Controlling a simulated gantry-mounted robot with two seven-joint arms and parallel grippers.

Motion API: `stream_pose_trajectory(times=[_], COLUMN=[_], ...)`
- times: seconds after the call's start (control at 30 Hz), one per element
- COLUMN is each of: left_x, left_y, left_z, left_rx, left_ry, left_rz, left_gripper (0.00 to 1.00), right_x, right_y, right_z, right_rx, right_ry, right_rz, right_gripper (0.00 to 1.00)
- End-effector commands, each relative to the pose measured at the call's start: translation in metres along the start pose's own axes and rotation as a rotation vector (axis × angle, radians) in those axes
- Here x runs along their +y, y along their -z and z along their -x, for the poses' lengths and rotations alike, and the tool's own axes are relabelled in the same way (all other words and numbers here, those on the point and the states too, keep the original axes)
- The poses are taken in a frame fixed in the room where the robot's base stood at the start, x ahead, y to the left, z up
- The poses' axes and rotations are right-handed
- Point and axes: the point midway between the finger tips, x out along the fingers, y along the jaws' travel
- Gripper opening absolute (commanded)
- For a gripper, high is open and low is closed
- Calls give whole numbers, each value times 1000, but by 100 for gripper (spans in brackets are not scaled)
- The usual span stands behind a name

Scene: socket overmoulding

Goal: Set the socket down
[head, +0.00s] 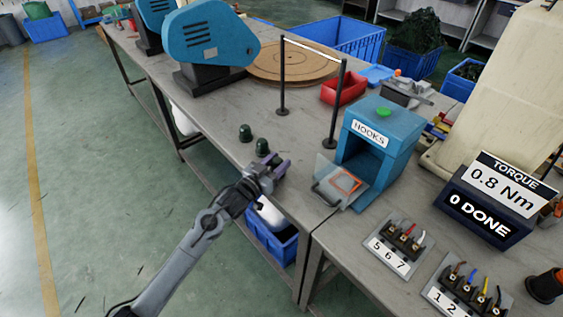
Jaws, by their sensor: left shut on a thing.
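My left gripper (276,163) is over the front edge of the grey workbench (215,110), with its arm coming in from the lower left. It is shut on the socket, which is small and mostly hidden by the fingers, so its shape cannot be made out. Two dark green domed pieces stand just beyond the gripper: one (246,133) is clear of it, the other (262,147) is close to the fingers. I cannot tell whether the nearer one touches them. My right gripper is not in view.
A blue HOOKS machine (377,140) with an open grey front flap (340,184) stands right of the gripper. Terminal blocks on numbered plates (398,245) and a torque display (493,200) are farther right. A thin black frame (282,80) stands behind. Bench left of the domed pieces is clear.

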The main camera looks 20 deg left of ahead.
Motion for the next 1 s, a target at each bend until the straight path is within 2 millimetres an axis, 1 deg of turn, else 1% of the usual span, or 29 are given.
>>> stream_pose_trajectory(times=[0.03, 0.1, 0.2, 0.47, 0.63, 0.67, 0.8, 0.83, 1.0], left_x=[0, 0, 0, 0, 0, 0, 0, 0, 0], left_y=[-2, -2, -2, -2, -6, -6, -6, -6, -6], left_z=[-8, -15, -21, -21, -21, -21, -21, -21, -21], left_rx=[2, 2, 1, 1, 0, 0, 0, 0, 0], left_ry=[0, 0, 1, 0, 0, 0, 0, 0, 0], left_rz=[0, 0, 0, 0, 0, 0, -1, 0, 0], left_gripper=[13, 13, 13, 13, 13, 44, 66, 68, 68], right_x=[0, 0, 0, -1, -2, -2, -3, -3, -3], right_y=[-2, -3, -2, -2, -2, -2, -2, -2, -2], right_z=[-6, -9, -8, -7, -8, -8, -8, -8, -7], right_rx=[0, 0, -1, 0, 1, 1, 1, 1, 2], right_ry=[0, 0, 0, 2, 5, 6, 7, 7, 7], right_rz=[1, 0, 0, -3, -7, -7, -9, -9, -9], right_gripper=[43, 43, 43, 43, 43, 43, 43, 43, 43])
